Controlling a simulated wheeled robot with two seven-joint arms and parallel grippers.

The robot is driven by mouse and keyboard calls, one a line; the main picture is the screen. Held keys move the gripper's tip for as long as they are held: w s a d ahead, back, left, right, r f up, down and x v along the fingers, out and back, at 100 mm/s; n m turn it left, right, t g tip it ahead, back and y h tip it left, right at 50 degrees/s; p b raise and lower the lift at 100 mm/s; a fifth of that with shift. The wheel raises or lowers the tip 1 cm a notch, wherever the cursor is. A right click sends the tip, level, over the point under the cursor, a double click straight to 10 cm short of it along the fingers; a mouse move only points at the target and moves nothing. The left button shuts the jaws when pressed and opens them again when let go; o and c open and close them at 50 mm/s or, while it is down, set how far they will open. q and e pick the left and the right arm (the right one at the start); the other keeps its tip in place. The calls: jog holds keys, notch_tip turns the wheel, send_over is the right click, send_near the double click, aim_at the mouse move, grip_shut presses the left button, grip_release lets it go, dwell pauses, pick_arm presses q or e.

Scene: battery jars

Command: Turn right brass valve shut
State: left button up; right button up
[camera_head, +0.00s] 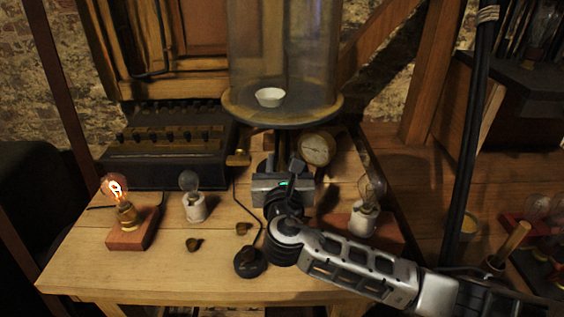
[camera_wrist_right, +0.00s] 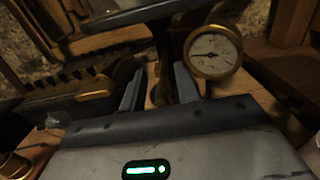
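My right gripper (camera_head: 284,164) reaches over the table to the stand below the glass jar (camera_head: 285,60). In the right wrist view its two fingers (camera_wrist_right: 158,88) are apart, with a dark upright post between them, farther back; I cannot tell whether they touch anything. A brass valve (camera_head: 238,157) is left of the gripper, and a brass part also shows left of the fingers in the wrist view (camera_wrist_right: 94,95). No right brass valve can be made out; my gripper covers the area in front of the stand. My left gripper is not in view.
A round brass gauge (camera_head: 317,149) is close to the right of my gripper. A lit bulb (camera_head: 116,190) on a red block and a white-based bulb (camera_head: 194,205) stand left; another bulb (camera_head: 368,210) stands right. The front-left tabletop is clear.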

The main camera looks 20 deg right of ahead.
jog(key=shift+w, duration=0.1)
grip_shut()
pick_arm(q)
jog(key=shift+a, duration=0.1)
